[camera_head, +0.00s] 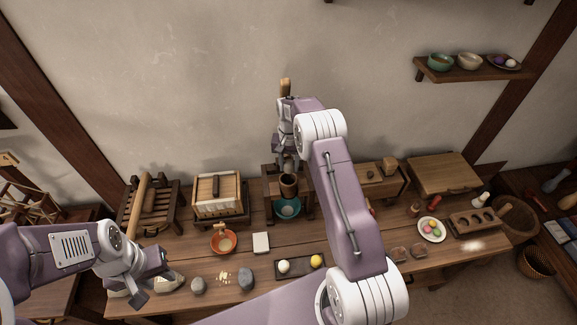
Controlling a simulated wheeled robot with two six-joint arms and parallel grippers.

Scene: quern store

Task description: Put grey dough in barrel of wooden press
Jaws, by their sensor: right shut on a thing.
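The wooden press (310,204) stands at the back middle of the table, with its dark barrel (288,187) upright above a teal bowl (287,208). My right gripper (287,160) is above the barrel and shut; an upright wooden handle (285,87) rises behind it and seems to be what it holds, though the grip is partly hidden. Two grey lumps, one smaller (198,285) and one larger (246,280), lie at the front; I cannot tell whether either is dough. My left gripper (153,281) is open and empty at the front left, left of the smaller lump.
A dark tray (300,267) holds a pale ball and a yellow ball. An orange bowl (223,242), a white block (261,243) and yellow crumbs lie near. A wooden box (217,194) stands left of the press.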

